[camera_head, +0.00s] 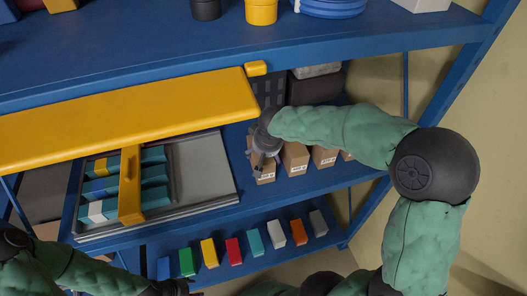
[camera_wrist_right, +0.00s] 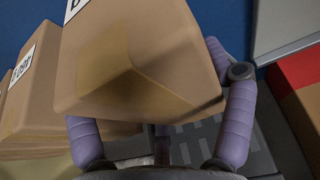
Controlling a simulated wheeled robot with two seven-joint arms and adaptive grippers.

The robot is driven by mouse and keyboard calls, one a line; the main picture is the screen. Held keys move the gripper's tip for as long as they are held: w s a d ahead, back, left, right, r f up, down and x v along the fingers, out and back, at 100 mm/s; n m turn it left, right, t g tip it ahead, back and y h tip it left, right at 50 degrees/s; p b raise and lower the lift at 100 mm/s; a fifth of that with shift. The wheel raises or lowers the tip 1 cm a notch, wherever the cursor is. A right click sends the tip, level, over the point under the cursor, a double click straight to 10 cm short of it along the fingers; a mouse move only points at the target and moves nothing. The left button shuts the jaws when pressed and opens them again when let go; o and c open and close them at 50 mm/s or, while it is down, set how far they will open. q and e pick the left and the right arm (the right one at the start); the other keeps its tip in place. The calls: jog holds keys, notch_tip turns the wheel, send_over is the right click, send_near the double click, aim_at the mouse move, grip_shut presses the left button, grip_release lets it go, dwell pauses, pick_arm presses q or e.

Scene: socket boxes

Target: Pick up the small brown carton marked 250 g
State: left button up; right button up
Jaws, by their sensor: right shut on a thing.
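A small brown carton (camera_head: 264,175) with a white label is at the left end of a row of similar cartons on the middle shelf. My right gripper (camera_head: 263,150) is at its upper part, one purple finger on each side. In the right wrist view the carton (camera_wrist_right: 140,60) fills the space between the fingers of the right gripper (camera_wrist_right: 150,85). Its label is cut off at the top edge, so I cannot read a weight. I cannot tell if it is clear of the shelf. My left gripper (camera_head: 178,287) is low at the left, small and dark, its fingers unclear.
More brown cartons (camera_head: 295,158) (camera_wrist_right: 35,95) stand close beside the held one. A grey tray (camera_head: 205,165) with teal boxes lies to the left, under a yellow beam (camera_head: 130,108). Several coloured blocks (camera_head: 233,252) line the lower shelf. A blue shelf (camera_head: 140,45) is overhead.

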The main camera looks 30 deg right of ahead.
notch_tip(320, 180, up, 4)
jog(key=shift+a+f+p, duration=0.15)
jog(key=shift+p, duration=0.35)
jog(key=s+a+r, duration=0.1)
jog(key=s+a+r+p, duration=0.1)
jog(key=r, duration=0.1)
jog(key=s+a+r, duration=0.1)
jog(key=r, duration=0.1)
jog(key=shift+a+r+p, duration=0.25)
jog(key=shift+a+p, duration=0.05)
jog(key=shift+p, duration=0.1)
jog(key=s+a+r+p, duration=0.1)
jog(key=s+a+r, duration=0.2)
jog(key=s+a, duration=0.2)
jog(key=shift+s+a+r+p, duration=0.3)
jog(key=shift+s+a, duration=0.05)
jog(key=shift+a, duration=0.65)
